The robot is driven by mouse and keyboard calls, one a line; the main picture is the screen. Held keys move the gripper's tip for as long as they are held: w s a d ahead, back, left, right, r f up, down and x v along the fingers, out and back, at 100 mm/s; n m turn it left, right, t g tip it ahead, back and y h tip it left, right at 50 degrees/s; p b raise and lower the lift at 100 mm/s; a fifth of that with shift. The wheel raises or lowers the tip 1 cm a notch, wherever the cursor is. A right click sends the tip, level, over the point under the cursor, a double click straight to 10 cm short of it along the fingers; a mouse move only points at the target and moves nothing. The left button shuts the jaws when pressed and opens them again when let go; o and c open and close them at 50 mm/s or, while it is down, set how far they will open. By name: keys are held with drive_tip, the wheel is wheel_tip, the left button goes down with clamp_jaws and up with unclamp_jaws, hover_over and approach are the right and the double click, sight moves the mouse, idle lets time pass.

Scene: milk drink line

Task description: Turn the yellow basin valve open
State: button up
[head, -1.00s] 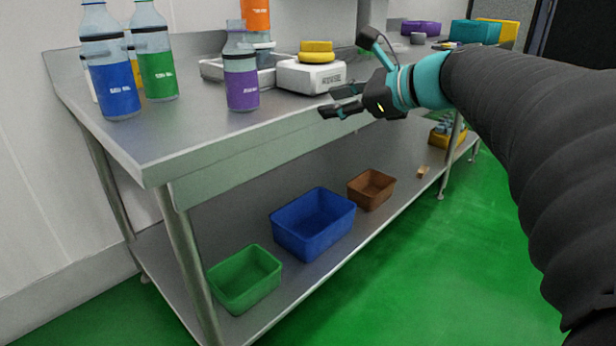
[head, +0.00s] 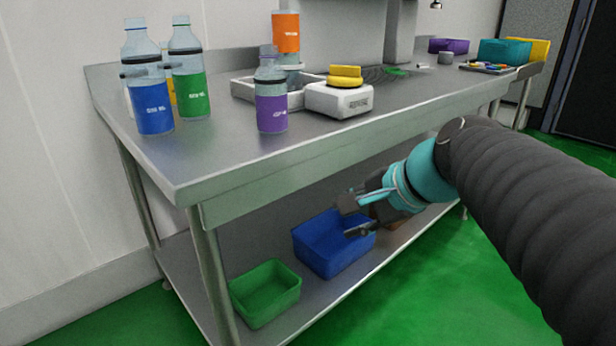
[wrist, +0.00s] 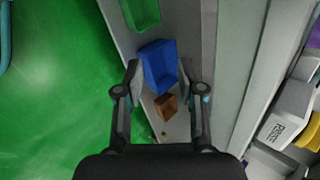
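The yellow valve (head: 345,76) is a thick two-tier knob on top of a white lettered box (head: 339,100) on the upper metal table. In the wrist view the yellow valve (wrist: 308,132) shows at the right edge, partly cut off, beside the white box (wrist: 287,117). My gripper (head: 353,218) is below the tabletop edge, in front of the lower shelf, well below and apart from the valve. Its fingers are spread with nothing between them, and the wrist view also shows the open gripper (wrist: 163,80).
Bottles with blue (head: 153,108), green (head: 193,96), purple (head: 271,112) and orange (head: 286,32) labels stand left of the valve. A white basin (head: 243,90) is behind. Green (head: 265,292), blue (head: 333,244) and brown (wrist: 166,104) bins sit on the lower shelf. The tabletop edge overhangs my gripper.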

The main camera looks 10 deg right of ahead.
drive_tip(key=shift+s+f+n, duration=0.4)
drive_tip(key=shift+s+f, duration=0.05)
drive_tip(key=shift+s, duration=0.05)
clamp_jaws()
drive_tip(key=w+r+m+t+h+p, duration=0.1)
drive_tip(key=w+r+m+h+p, duration=0.25)
drive_tip(key=r, duration=0.55)
drive_tip(key=w+r+m+h+b, duration=0.1)
drive_tip(key=w+r+m+h, duration=0.1)
drive_tip(key=w+r+m, duration=0.5)
drive_tip(key=w+r+t+h+p, duration=0.1)
drive_tip(key=w+r+h+p, duration=0.2)
drive_tip(key=r, duration=0.8)
approach(354, 75)
drive_tip(key=shift+m, duration=0.25)
drive_tip(key=x, duration=0.5)
drive_tip(key=shift+s+a+f, duration=0.25)
drive_tip(key=shift+f, duration=0.1)
drive_tip(key=shift+w+d, duration=0.35)
drive_tip(key=shift+w, duration=0.4)
